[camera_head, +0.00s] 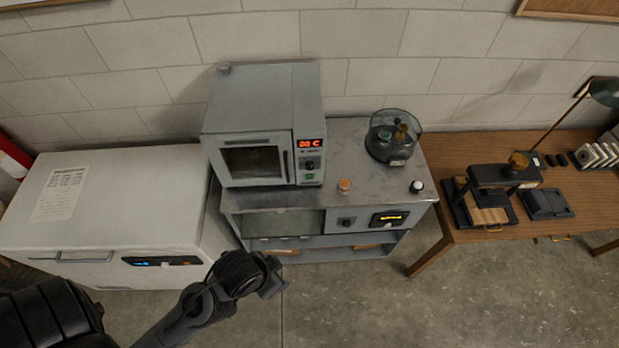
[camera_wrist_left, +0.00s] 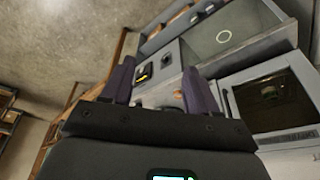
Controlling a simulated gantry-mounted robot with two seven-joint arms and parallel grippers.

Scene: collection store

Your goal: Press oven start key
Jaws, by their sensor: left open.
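The grey oven (camera_head: 262,100) stands on a metal bench in the head view, its door (camera_head: 252,160) closed. Its front panel, right of the door, has a red display (camera_head: 311,143) reading about 20 C and a dark knob (camera_head: 310,165). Small marks lie below the knob; I cannot tell which is the start key. My left gripper (camera_head: 273,276) is open and empty, in front of and below the oven, apart from it. In the left wrist view the open fingers (camera_wrist_left: 160,88) show, with the oven window (camera_wrist_left: 272,101) to their right; the key is not identifiable there.
The bench (camera_head: 355,170) carries an orange-topped item (camera_head: 344,185), a white-topped black item (camera_head: 416,187) and a clear-lidded round device (camera_head: 393,137). A white chest (camera_head: 120,205) stands left. A wooden table (camera_head: 455,150) with a press stands right. The floor in front is open.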

